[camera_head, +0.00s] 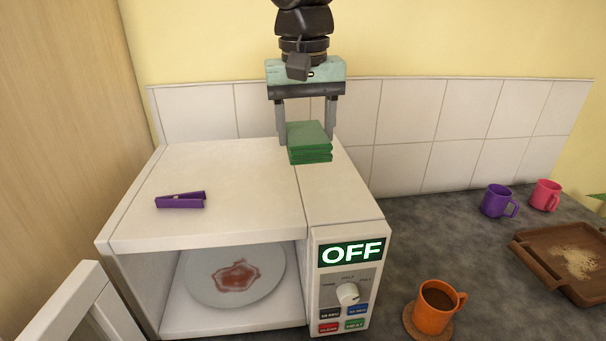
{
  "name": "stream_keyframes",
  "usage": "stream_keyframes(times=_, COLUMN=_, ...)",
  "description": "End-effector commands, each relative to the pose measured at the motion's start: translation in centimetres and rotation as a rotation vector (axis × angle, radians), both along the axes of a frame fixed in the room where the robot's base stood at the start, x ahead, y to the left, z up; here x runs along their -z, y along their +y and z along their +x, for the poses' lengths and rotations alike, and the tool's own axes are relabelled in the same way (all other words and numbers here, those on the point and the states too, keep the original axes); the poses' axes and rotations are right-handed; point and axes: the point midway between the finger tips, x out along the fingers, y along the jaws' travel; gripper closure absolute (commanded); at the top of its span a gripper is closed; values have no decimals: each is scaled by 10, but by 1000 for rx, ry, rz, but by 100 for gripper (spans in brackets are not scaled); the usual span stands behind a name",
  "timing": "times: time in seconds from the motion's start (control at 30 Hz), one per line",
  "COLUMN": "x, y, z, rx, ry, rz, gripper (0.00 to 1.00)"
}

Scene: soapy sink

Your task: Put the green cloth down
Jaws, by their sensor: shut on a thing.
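The green cloth (309,142) is a folded, layered square. It is at the back right of the white microwave's top (235,190). My gripper (307,135) points down from above, with one finger at each side of the cloth, and is shut on it. I cannot tell whether the cloth's underside touches the microwave top.
A purple clip (181,200) lies on the microwave's left top. The open microwave holds a stained plate (235,275); its display reads OFF. An orange mug (435,305), purple mug (497,201), pink mug (545,195) and brown tray (535,262) stand right. The top's middle is clear.

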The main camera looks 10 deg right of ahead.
Motion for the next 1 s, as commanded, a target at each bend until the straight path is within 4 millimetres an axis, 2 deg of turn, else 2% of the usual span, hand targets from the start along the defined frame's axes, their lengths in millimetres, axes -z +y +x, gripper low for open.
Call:
stream_keyframes(times=0.2, x=37, y=-1, z=-1, rx=0, ry=5, rz=-2, gripper=60)
stream_keyframes(times=0.6, x=83, y=0, z=-1, rx=0, ry=3, rz=-1, gripper=60)
stream_keyframes(times=0.87, x=89, y=0, z=-1, rx=1, ry=1, rz=0, gripper=60)
stream_keyframes(times=0.9, x=89, y=0, z=-1, rx=1, ry=2, rz=0, gripper=31)
stream_keyframes(times=0.93, x=89, y=0, z=-1, rx=1, ry=2, rz=-1, gripper=22)
stream_keyframes(times=1.0, x=89, y=0, z=-1, rx=1, ry=2, rz=-1, gripper=20)
